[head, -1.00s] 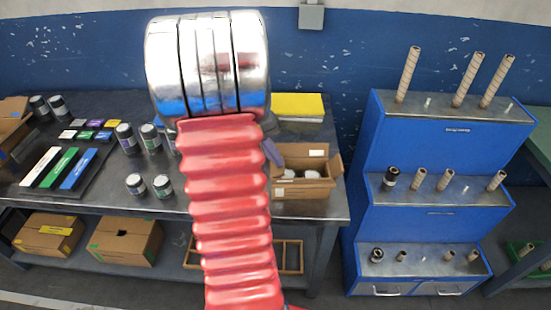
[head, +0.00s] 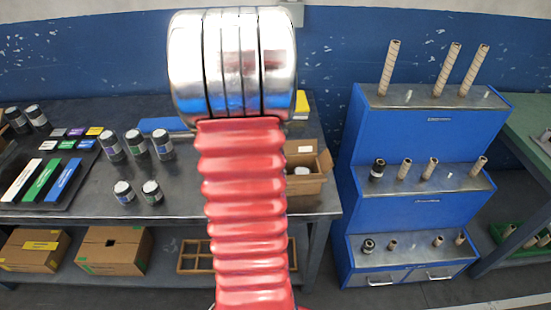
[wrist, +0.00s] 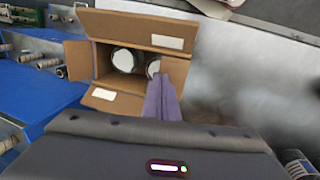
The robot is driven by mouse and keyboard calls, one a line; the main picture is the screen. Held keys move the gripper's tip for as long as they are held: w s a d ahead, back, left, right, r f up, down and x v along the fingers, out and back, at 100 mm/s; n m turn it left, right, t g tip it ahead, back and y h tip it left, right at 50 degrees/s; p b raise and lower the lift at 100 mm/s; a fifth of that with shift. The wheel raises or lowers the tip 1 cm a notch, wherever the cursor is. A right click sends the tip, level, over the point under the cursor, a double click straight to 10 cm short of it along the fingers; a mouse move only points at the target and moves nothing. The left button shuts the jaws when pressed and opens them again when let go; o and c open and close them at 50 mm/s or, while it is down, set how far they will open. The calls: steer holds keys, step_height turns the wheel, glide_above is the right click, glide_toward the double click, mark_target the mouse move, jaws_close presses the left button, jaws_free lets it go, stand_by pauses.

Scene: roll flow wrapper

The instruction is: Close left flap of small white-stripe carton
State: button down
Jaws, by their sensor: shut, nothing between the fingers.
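The small carton (head: 309,185) stands open on the workbench in the head view, its left part hidden behind my red arm. In the wrist view the carton (wrist: 104,62) shows from above, with two round white-topped containers (wrist: 122,60) inside. Its far flap (wrist: 130,30) and near flap (wrist: 112,101) bear white labels and stand open. One side flap (wrist: 78,60) is open at the picture's left, another (wrist: 177,74) at its right. My gripper (wrist: 161,85) is shut and empty, its purple fingers beside the right-hand flap in the wrist picture; contact is unclear.
Several dark jars (head: 136,145) and a rack of coloured bars (head: 42,181) stand on the bench (head: 190,200). A blue stepped shelf (head: 425,140) with rolls is at the right. Cardboard boxes (head: 115,249) lie on the lower shelf.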

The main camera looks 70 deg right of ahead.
steer(key=shift+s+d+f, duration=0.15)
steer(key=shift+s+f, duration=0.15)
steer(key=shift+s, duration=0.15)
steer(key=shift+s+f, duration=0.1)
stand_by(0.4)
steer(key=shift+w+a+r, duration=0.2)
steer(key=shift+w+a, duration=0.1)
steer(key=shift+w, duration=0.45)
steer(key=shift+r, duration=0.1)
steer(key=shift+r, duration=0.55)
steer(key=s+d+v, duration=0.1)
steer(key=s+v, duration=0.1)
steer(key=v, duration=1)
steer(key=shift+s+r, duration=0.25)
steer(key=shift+r, duration=0.25)
